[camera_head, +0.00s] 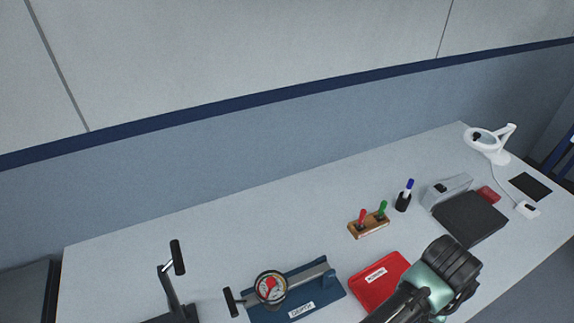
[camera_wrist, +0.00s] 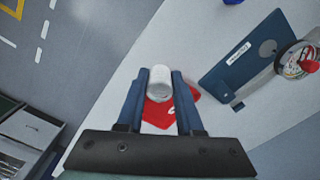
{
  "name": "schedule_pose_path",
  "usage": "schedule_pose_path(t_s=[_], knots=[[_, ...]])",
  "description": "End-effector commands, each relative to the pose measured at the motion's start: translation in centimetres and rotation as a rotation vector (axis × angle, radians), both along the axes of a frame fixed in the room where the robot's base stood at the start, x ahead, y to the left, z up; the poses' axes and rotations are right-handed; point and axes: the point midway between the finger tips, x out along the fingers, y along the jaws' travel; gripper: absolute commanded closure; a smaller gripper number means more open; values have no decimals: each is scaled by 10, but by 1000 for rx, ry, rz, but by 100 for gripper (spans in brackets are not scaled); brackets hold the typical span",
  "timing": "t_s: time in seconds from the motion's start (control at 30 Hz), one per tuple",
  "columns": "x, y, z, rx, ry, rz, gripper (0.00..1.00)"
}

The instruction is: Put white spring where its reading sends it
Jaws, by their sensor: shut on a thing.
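In the wrist view the white spring (camera_wrist: 160,82) is a small white cylinder between the two blue fingers of my gripper (camera_wrist: 160,84). My gripper is shut on it, above the red tray. In the head view my arm and wrist are at the lower right, and the fingertips and spring are hidden. A blue gauge fixture with a round dial (camera_head: 271,287) and a white label stands left of the red tray (camera_head: 384,282). The dial has a red part; its reading is too small to make out. The fixture also shows in the wrist view (camera_wrist: 243,62).
A wooden block with a red and a green handle (camera_head: 369,226) stands behind the tray. A pen cup (camera_head: 403,200), a black pad (camera_head: 470,219) and a white lamp (camera_head: 487,145) are to the right. A dark lever stand (camera_head: 175,285) is at left. The table's back left is clear.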

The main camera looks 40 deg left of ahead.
Motion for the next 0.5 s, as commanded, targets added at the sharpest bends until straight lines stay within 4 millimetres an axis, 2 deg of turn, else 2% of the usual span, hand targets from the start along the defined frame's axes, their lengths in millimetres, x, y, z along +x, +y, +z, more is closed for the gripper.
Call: schedule_pose_path(t_s=[0.07, 0.17, 0.3, 0.5], knots=[[-14, 20, -1, -8, 7, 91, 100], [-40, 53, -13, -9, 9, 206, 100], [-91, 96, -33, -5, 9, 345, 100], [-167, 140, -56, 0, 5, 484, 100]])
